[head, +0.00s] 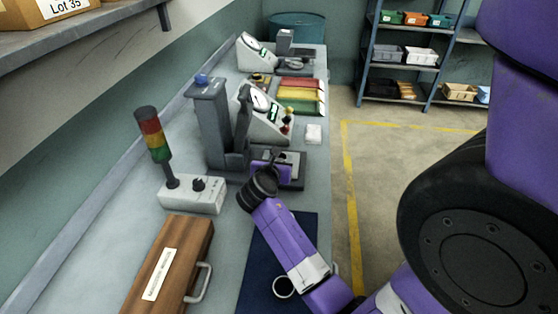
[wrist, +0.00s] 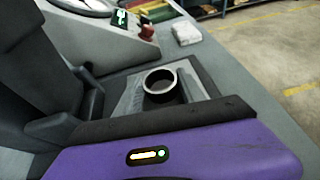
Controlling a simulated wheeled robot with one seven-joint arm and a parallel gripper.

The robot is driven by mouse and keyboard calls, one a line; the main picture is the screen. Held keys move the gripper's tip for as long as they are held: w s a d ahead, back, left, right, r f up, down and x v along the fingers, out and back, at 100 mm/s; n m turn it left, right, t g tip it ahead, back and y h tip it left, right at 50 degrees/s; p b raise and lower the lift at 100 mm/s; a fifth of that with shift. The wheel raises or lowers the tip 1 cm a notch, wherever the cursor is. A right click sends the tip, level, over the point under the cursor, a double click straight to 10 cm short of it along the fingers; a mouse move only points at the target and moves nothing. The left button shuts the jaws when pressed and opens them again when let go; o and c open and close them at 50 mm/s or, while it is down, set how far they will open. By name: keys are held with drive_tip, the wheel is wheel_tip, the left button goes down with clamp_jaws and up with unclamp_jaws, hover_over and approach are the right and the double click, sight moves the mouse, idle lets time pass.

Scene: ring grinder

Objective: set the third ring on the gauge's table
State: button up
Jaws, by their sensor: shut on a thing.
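A grey metal ring (wrist: 160,85) shows in the wrist view, open end up, just beyond the dark front edge of my purple gripper (wrist: 165,115). The ring is over the light grey plate of the gauge's table (wrist: 205,90); whether it touches the plate cannot be told. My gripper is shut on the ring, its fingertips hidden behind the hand. In the head view my gripper (head: 270,172) is at the front of the gauge's table (head: 295,170), beside the grey gauge column (head: 208,125). Another ring (head: 284,287) lies on the dark blue mat (head: 257,265), partly beside my arm.
A signal lamp (head: 151,135) on a control box (head: 193,194) and a wooden case (head: 170,262) stand on the left of the bench. Behind the gauge are a display unit (head: 268,118), coloured trays (head: 301,96) and a white block (head: 313,133). Floor at right is clear.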

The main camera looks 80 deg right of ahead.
drive_tip(key=shift+f, duration=0.15)
drive_tip(key=o, duration=1.5)
drive_tip(key=shift+c, duration=0.2)
drive_tip(key=shift+a, duration=0.1)
drive_tip(key=v, duration=1.2)
